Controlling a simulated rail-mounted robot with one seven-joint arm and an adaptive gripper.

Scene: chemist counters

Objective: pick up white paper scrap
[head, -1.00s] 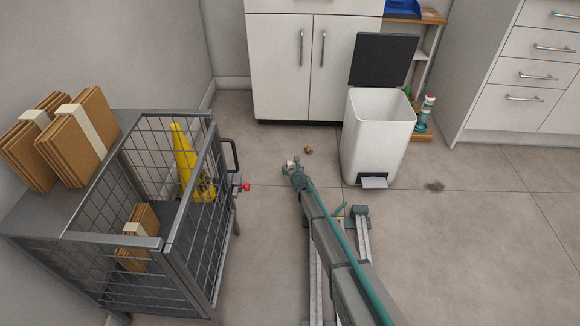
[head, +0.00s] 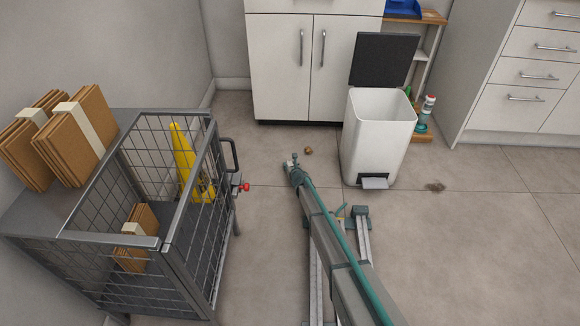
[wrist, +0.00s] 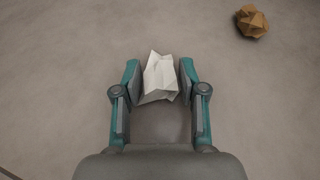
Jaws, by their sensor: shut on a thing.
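The white paper scrap (wrist: 159,76) is a crumpled, folded piece between the two fingers of my gripper (wrist: 160,80) in the wrist view. My gripper is shut on it, with a finger at its left and right sides. In the head view my gripper (head: 292,161) is low over the floor, left of the white bin. The scrap is too small and too covered by the gripper to make out clearly there.
A brown crumpled scrap (head: 308,150) lies on the floor nearby, also in the wrist view (wrist: 251,21). An open white pedal bin (head: 376,140) stands to the right. A wire cage cart (head: 165,243) with cardboard stands left. A dark stain (head: 435,187) marks the floor.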

